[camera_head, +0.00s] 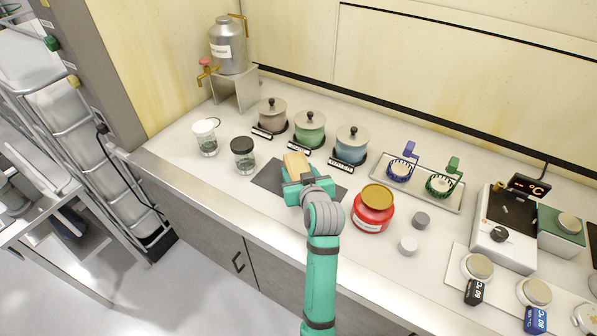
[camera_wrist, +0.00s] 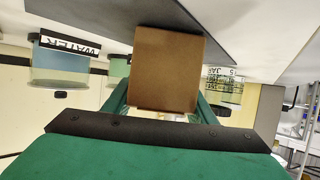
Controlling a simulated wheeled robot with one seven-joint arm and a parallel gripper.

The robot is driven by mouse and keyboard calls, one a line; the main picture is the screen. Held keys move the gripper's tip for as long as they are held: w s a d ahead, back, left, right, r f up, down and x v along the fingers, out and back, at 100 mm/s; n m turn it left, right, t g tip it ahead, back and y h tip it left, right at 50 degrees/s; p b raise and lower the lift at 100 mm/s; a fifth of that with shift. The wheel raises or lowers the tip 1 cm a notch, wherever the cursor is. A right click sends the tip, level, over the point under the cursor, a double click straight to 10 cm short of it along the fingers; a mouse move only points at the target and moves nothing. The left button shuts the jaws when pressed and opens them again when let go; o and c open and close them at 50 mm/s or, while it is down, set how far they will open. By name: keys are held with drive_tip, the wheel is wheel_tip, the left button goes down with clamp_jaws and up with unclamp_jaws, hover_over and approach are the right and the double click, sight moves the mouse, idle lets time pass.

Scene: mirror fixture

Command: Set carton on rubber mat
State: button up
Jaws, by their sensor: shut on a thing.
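The carton (camera_head: 296,162) is a small tan box, and it shows brown in the middle of the wrist view (camera_wrist: 168,68). My gripper (camera_head: 298,178) is shut on it, with one green finger on each side in the wrist view (camera_wrist: 164,108). The rubber mat (camera_head: 268,178) is a dark grey sheet on the counter; it also shows at the top of the wrist view (camera_wrist: 95,12). The carton is over the mat in the head view. I cannot tell whether it touches the mat. My gripper and arm hide part of the mat.
Three lidded pots, grey (camera_head: 272,114), green (camera_head: 309,129) and blue (camera_head: 351,144), stand behind the mat. Two jars (camera_head: 243,155) (camera_head: 205,138) stand to its left. A red jar (camera_head: 373,209) stands close on the right, near two small weights (camera_head: 421,220) (camera_head: 408,245).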

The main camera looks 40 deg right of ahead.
drive_tip(key=o, duration=1.2)
drive_tip(key=shift+f, duration=0.1)
drive_tip(key=shift+o, duration=0.2)
drive_tip(key=v, duration=1.2)
drive_tip(key=shift+r, duration=0.25)
drive_tip(key=shift+d, duration=0.1)
